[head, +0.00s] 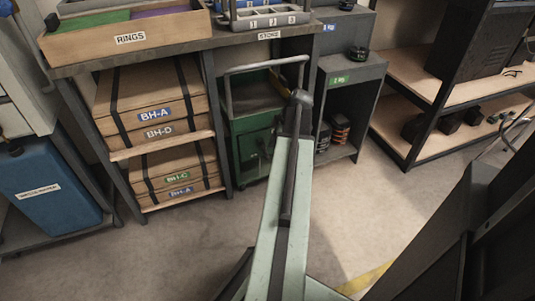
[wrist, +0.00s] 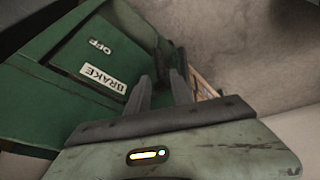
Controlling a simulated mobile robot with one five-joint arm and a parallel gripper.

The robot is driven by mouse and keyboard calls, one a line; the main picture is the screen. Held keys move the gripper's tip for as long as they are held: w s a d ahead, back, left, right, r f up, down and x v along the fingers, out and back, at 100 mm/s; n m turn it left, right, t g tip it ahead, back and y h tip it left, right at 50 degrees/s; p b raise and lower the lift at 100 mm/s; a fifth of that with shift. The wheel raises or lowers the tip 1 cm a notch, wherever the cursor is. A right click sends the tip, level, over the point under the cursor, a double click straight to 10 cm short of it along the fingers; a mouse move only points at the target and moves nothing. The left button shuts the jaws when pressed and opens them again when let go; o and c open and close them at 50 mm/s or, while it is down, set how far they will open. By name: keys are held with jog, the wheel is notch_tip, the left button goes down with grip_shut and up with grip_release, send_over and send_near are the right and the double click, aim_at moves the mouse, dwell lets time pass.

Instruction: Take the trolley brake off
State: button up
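The trolley (head: 252,150) is a green cart with a grey tube handle, standing in the bay under the bench. In the wrist view its green panel (wrist: 60,110) fills the left side and carries a BRAKE label (wrist: 103,79) and an OFF label (wrist: 100,46). My gripper (wrist: 160,77) points at the right edge of this panel. Its two dark fingers are apart with a gap between them. Dark narrow shapes show just beyond the fingertips; I cannot tell whether one is the brake lever. In the head view my arm hides the gripper and part of the trolley.
Cases (head: 152,117) fill the shelves left of the trolley. A dark grey cabinet (head: 352,110) stands close on its right. The bench top (head: 190,45) overhangs the trolley. A blue container (head: 45,190) is at far left. The floor (head: 165,255) in front is clear.

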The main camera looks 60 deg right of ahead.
aim_at(265, 151)
jog(key=b+x, duration=0.7)
jog(key=x, duration=0.1)
jog(key=shift+r, duration=0.15)
grip_shut()
jog(key=shift+a, duration=0.1)
dwell(0.9)
